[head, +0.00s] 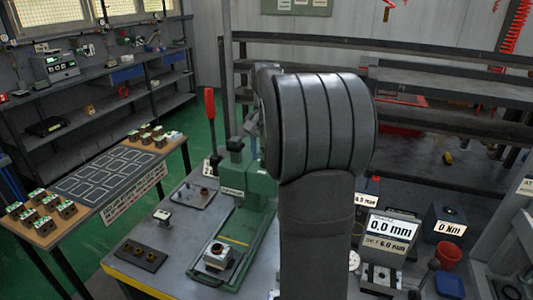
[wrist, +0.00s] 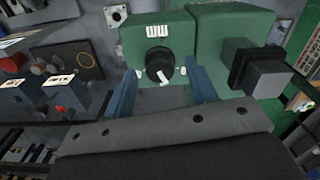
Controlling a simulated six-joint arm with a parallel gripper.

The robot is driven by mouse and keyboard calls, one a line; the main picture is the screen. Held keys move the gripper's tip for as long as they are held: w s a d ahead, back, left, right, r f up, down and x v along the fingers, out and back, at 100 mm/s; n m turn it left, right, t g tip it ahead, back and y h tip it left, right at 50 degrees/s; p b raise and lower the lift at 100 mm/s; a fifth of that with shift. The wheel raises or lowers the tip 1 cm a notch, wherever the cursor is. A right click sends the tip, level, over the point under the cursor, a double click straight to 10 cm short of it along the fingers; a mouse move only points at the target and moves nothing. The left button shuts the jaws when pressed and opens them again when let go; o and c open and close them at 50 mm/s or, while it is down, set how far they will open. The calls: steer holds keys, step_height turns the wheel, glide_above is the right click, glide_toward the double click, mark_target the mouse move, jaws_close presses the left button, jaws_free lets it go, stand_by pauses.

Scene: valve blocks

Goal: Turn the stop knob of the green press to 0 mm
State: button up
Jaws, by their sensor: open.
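The green press (head: 262,190) stands on the grey bench in the head view, partly hidden by my arm. In the wrist view its green body (wrist: 180,35) fills the top middle. The stop knob (wrist: 158,64) is round and black, with a white pointer toward the bottom of the picture, slightly right. A small white label shows above it, too small to read. My gripper (wrist: 161,70) is open, its two blue fingers left and right of the knob, with gaps visible. Contact cannot be told. The knob and fingers are hidden in the head view.
A display (head: 389,230) reads 0.0 mm, with a smaller line that looks like 6.0 mm. Another box (head: 445,225) reads 0 N. A red-handled lever (head: 211,120) rises left of the press. A black square part (wrist: 262,72) juts out right of the knob.

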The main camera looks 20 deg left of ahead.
steer(key=shift+f, duration=0.3)
steer(key=c, duration=1)
steer(key=shift+n, duration=0.3)
steer(key=n, duration=0.3)
steer(key=shift+n, duration=1.9)
